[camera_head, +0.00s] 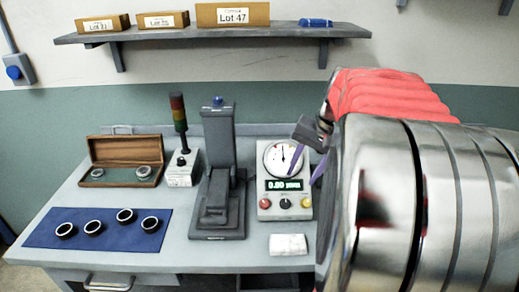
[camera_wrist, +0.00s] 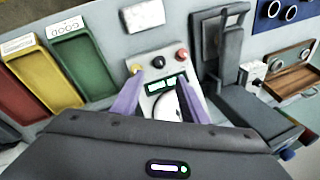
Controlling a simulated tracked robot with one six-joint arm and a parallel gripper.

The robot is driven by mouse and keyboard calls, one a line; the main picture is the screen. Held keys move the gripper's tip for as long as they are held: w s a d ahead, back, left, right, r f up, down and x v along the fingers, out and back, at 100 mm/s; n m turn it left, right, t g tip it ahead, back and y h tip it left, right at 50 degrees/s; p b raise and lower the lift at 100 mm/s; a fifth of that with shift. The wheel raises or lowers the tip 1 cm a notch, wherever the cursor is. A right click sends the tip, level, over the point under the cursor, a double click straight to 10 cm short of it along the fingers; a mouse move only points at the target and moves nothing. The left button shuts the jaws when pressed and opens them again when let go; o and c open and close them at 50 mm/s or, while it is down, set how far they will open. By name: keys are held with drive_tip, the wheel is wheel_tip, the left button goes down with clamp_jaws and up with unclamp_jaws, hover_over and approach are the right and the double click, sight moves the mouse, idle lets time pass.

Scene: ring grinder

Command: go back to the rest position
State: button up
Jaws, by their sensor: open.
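My gripper (camera_head: 304,160) is held in the air in front of the dial gauge (camera_head: 283,210), to its upper right in the head view. Its two purple fingers are apart with nothing between them. In the wrist view my gripper (camera_wrist: 160,79) also shows empty, with the gauge (camera_wrist: 164,102) lying beyond and between the fingers. The gauge's small display seems to read zero. My arm's red and silver links fill the right of the head view and hide the bench there.
A grey press-like stand (camera_head: 217,185) is left of the gauge. Several dark rings lie on a blue mat (camera_head: 60,243); a wooden case (camera_head: 95,150) and signal light (camera_head: 179,120) stand behind. A white cloth (camera_head: 288,244) lies in front. Yellow (camera_wrist: 50,80) and green (camera_wrist: 82,68) bins show.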

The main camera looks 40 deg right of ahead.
drive_tip(key=shift+d, duration=0.1)
drive_tip(key=s+a+n, duration=0.2)
drive_tip(key=a+n, duration=0.1)
drive_tip(key=a, duration=0.6)
drive_tip(key=s+a+f+n+t, duration=0.1)
drive_tip(key=a+n, duration=0.3)
drive_tip(key=a, duration=0.6)
drive_tip(key=s+a+f+n+t+h, duration=0.1)
drive_tip(key=s+a+n, duration=0.3)
drive_tip(key=a, duration=0.6)
drive_tip(key=shift+a, duration=0.2)
idle(2.5)
